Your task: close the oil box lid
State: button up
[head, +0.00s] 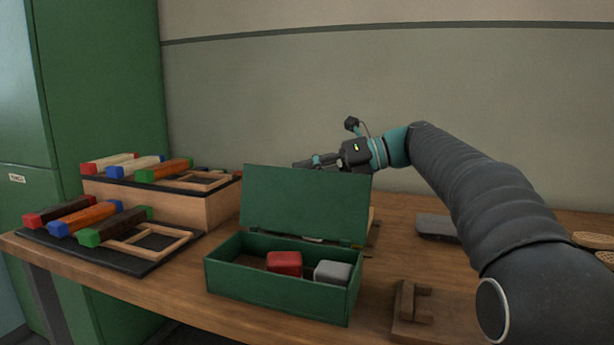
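The green oil box (277,287) stands on the wooden bench near its front edge. Its green lid (305,205) is open, standing up roughly vertical along the back edge. A red block (285,263) and a grey block (332,271) lie inside the box. My gripper (300,164) is behind the lid, near its top edge, pointing left. The lid hides part of the gripper's lower side, and I cannot tell whether it touches the lid. The fingers are small and dark, and their opening is not clear.
On the left, a black mat (88,248) and a wooden riser (165,205) hold colour-ended blocks and wooden frames. A brown wooden fixture (412,308) stands right of the box. A dark grey flat item (437,226) and oval brush pieces (592,240) lie farther right.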

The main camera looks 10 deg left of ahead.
jog(key=shift+a, duration=0.25)
